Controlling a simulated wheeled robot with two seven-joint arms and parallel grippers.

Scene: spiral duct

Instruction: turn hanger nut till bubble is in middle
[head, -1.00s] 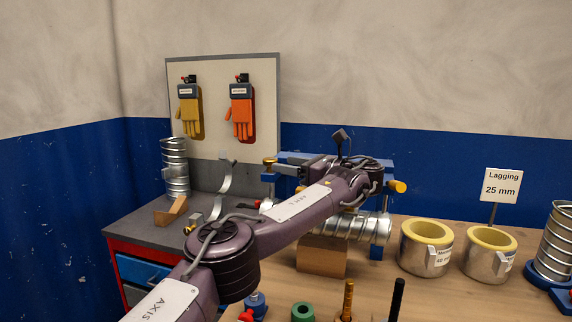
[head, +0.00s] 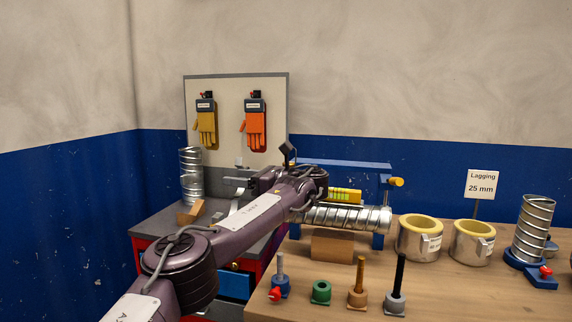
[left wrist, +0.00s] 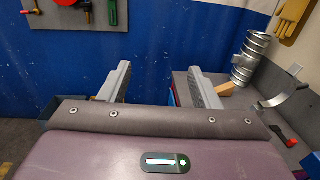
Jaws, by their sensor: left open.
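A spiral duct (head: 345,219) lies across the bench in a blue frame (head: 345,165). A yellow level (head: 345,195) rests on top of the duct; its bubble is too small to read. A brass knob (head: 397,182) shows at the frame's right end; I cannot tell whether it is the hanger nut. My left wrist hides the frame's left end. My left gripper (head: 238,178) is open, left of the frame and apart from it, pointing left. In the left wrist view its fingers (left wrist: 160,84) are apart with nothing between them. My right gripper is out of view.
A wooden block (head: 332,246) stands at the duct. Lagging cups (head: 419,238) and an upright duct (head: 533,228) are right. A grey side bench (left wrist: 240,102) holds a duct piece and a curved strap.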

